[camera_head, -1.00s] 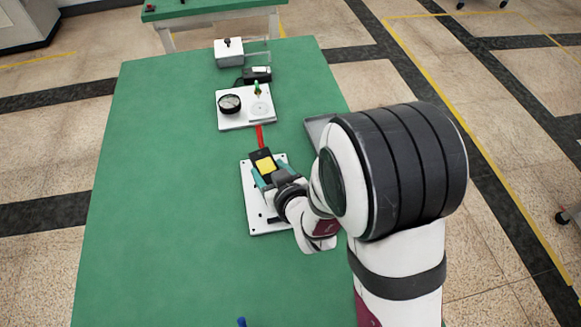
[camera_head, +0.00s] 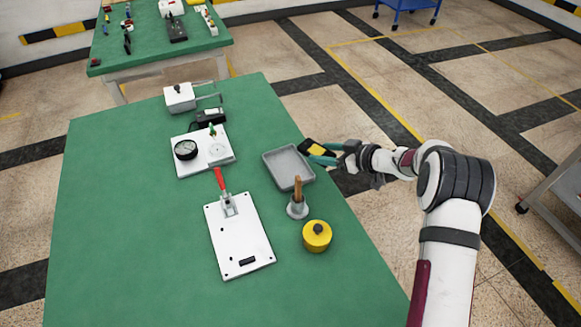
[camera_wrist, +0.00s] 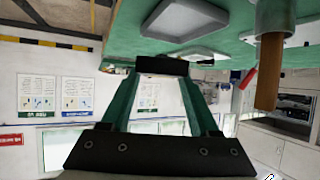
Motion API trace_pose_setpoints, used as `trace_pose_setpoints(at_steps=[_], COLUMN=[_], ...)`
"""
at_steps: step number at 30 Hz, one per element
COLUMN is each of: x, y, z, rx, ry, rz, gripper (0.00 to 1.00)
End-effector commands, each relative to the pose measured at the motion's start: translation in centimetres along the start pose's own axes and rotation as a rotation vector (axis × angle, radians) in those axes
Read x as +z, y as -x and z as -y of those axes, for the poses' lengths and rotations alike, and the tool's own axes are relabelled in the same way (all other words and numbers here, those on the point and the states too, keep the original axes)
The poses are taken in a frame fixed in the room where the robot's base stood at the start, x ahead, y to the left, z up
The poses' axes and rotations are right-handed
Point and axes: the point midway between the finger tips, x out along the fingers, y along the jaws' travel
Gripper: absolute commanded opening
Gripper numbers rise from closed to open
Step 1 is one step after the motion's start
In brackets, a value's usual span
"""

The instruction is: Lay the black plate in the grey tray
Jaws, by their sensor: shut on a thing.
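The black plate (camera_head: 307,142), with a yellow patch on its face, is tilted in the jaws of my gripper (camera_head: 318,152). In the wrist view the plate (camera_wrist: 162,66) shows as a dark edge between the teal fingertips. My gripper is shut on it. The grey tray (camera_head: 287,167) is shallow and empty, near the right edge of the green table. The plate is in the air by the tray's upper right side in the head view, apart from the tray. Its exact height is unclear. The tray also shows upside down in the wrist view (camera_wrist: 185,20).
A wooden-handled tool (camera_head: 298,192) stands upright close below the tray, with a yellow round pot (camera_head: 317,236) nearby. A white board with a red-handled clamp (camera_head: 240,240) and a gauge plate (camera_head: 203,151) lie to the left. The table's left side is clear.

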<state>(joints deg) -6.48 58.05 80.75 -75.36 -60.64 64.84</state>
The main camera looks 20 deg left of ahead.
Motion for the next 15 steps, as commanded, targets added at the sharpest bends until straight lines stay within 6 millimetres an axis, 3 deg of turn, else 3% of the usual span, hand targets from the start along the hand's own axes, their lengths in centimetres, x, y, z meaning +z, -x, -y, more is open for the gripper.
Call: trace_pose_setpoints(at_steps=[3, 6, 11, 15], x=[0.3, 0.5, 0.9, 3.4], y=[-4.5, -7.3, -9.6, -11.0], z=[1.6, 2.4, 3.0, 3.0], rx=[-0.006, -0.004, -0.001, -0.001], ry=[0.001, 0.000, 0.000, -0.001], rz=[0.000, 0.001, 0.000, 0.001], gripper=[0.00, 0.00, 0.00, 0.00])
